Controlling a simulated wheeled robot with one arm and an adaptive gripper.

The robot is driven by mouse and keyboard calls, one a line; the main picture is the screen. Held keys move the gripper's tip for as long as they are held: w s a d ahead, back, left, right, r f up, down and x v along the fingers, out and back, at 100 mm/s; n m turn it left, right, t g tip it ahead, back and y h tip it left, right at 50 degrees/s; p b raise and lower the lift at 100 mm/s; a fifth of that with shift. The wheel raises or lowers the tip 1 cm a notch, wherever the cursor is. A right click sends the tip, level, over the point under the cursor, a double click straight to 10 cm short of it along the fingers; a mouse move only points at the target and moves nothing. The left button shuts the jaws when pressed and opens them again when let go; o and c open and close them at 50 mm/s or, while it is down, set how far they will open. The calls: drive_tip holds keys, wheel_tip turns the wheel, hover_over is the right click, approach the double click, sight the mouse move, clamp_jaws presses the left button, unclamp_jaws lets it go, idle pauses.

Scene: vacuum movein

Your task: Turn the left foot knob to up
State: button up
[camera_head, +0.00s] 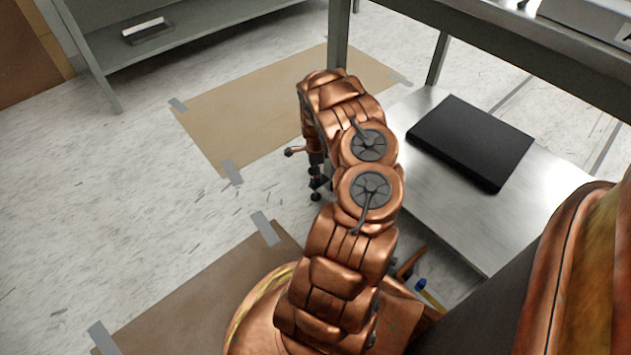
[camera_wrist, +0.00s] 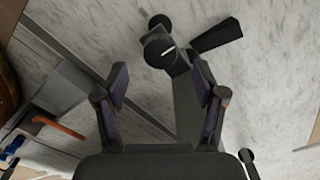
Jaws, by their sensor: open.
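A dark round knob (camera_wrist: 158,50) with a short white mark shows in the wrist view, just beyond my fingertips and between their lines. I take it for the foot knob, but cannot confirm that it is the left one. A black wedge-shaped lever (camera_wrist: 216,36) points up and right beside it. My gripper (camera_wrist: 160,71) is open, its two fingers apart and holding nothing. A grey bar runs behind the fingers. In the head view my arm hides most of this area; small black parts (camera_head: 316,183) show beneath the wrist, and I cannot tell whether they are gripper or foot.
A metal shelf (camera_head: 470,215) under a bench bears a black flat box (camera_head: 474,142) on the right. An orange handle (camera_wrist: 60,125) lies left in the wrist view. Another black round end (camera_wrist: 246,156) shows lower right. Brown taped sheets (camera_head: 270,105) lie on open floor.

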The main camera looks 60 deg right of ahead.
drive_tip(key=shift+f+b, duration=0.75)
drive_tip(key=shift+f, duration=1.35)
drive_tip(key=c, duration=1.1)
